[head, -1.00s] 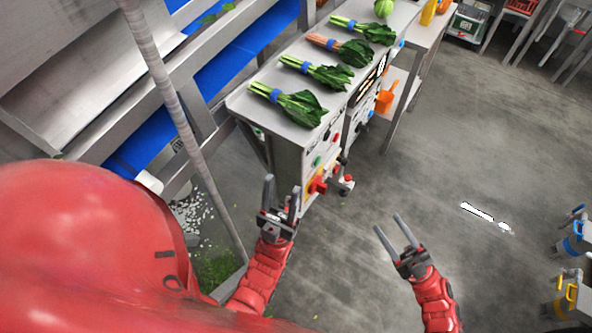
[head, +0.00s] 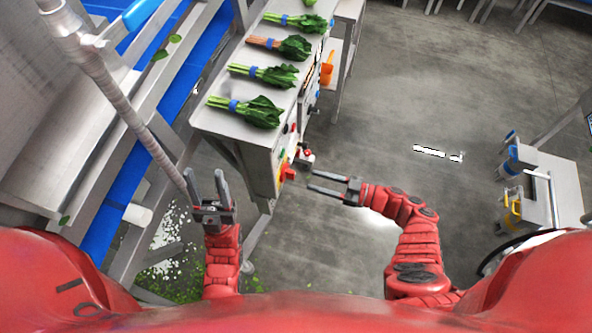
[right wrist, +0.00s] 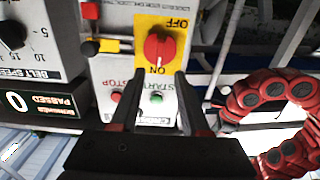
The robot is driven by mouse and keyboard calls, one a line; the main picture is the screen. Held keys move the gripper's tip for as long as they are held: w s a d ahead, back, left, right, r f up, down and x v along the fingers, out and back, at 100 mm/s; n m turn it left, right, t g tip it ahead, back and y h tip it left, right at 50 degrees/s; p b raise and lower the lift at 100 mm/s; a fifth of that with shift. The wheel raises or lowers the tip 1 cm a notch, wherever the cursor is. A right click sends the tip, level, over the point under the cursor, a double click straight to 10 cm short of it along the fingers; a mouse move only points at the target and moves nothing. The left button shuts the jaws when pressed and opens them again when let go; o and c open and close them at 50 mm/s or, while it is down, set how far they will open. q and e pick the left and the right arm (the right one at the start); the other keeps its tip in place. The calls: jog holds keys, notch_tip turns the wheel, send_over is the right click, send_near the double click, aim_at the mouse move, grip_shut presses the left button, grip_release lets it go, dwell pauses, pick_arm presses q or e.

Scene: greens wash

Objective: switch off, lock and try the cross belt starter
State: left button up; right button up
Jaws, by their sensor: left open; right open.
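The cross belt starter is a panel on the end of the grey cabinet. Its red rotary switch (right wrist: 158,46) sits on a yellow plate marked OFF and ON; it also shows in the head view (head: 287,172). A green START button (right wrist: 157,98) and a red STOP button (right wrist: 115,97) are beside it. My right gripper (head: 311,181) is open and empty, its fingers pointing at the panel, apart from the switch. My left gripper (head: 206,178) is open and empty, left of the cabinet, with fingers pointing away from me. I cannot make out a lock on the switch.
Bunches of greens (head: 250,110) lie on the cabinet top (head: 205,122). A belt speed dial (right wrist: 12,35) is beside the starter. A slanted pole (head: 120,105) and the blue conveyor (head: 125,195) are at left.

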aim_at(289, 174)
jog(key=x, duration=0.7)
jog(key=shift+p, duration=0.35)
jog(key=shift+d+f, duration=0.1)
jog(key=shift+c, duration=0.2)
grip_shut()
